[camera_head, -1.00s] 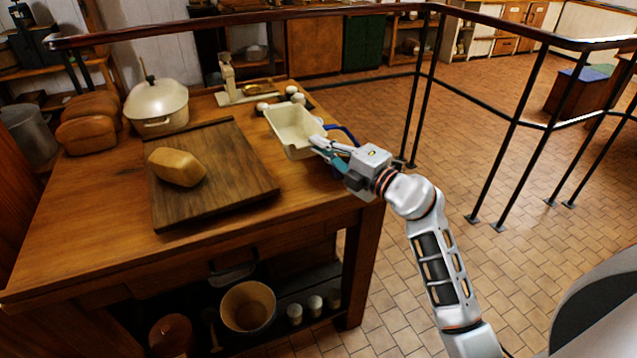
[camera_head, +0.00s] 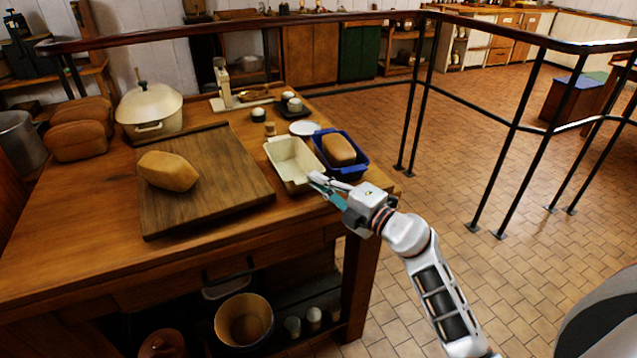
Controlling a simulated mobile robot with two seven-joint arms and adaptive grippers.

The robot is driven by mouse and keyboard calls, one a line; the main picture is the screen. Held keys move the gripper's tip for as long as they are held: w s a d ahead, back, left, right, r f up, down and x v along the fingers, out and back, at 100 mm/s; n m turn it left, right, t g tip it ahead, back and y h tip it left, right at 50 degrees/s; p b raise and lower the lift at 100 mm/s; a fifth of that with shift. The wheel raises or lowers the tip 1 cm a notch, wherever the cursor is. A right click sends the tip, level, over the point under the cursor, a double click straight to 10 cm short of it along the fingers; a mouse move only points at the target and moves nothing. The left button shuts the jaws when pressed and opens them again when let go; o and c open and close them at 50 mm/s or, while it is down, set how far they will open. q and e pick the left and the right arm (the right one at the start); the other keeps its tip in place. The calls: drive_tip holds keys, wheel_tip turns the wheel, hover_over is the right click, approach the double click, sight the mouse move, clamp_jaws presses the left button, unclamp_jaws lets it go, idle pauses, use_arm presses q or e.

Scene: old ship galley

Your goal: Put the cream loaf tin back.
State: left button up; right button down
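The cream loaf tin (camera_head: 284,158) is empty and upright at the right part of the wooden table (camera_head: 75,235), right of the cutting board. It looks level and at or very near the tabletop; I cannot tell if it bears fully on it. My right gripper (camera_head: 316,182) is at the tin's near right corner, its fingers closed on the rim there. The fingertips are small and partly hidden by the tin wall. My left gripper is not in view.
A blue loaf tin (camera_head: 357,171) with a loaf stands close to the cream tin's right. A white saucer (camera_head: 305,128) lies behind. A dark board (camera_head: 205,180) with a loaf (camera_head: 168,171) is to the left. A black railing (camera_head: 516,130) runs beyond the table.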

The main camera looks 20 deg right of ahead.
drive_tip(key=shift+f, duration=0.15)
drive_tip(key=c, duration=2.5)
unclamp_jaws()
drive_tip(key=shift+c, duration=0.2)
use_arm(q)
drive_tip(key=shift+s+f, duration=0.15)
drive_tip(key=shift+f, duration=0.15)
